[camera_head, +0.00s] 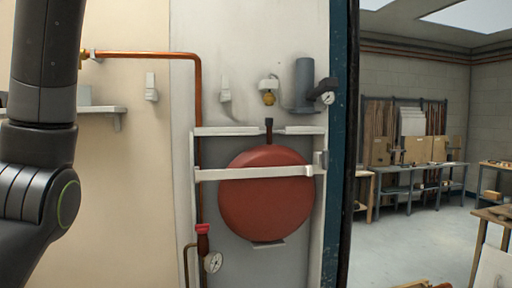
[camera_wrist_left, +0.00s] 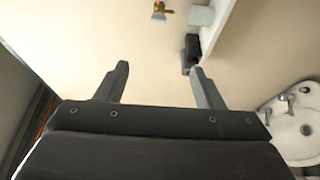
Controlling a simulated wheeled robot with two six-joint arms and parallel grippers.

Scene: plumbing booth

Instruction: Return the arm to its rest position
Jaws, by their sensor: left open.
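My left arm (camera_head: 42,130) stands upright at the left of the head view; its gripper is outside that view. In the left wrist view my left gripper (camera_wrist_left: 158,80) is open, its two fingers spread apart with only cream wall visible between them. Nothing is held. My right arm and gripper are not in view.
A shelf (camera_head: 112,109) is behind my arm. The wrist view shows a white sink (camera_wrist_left: 295,122) at right. Open floor (camera_head: 405,240) lies right.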

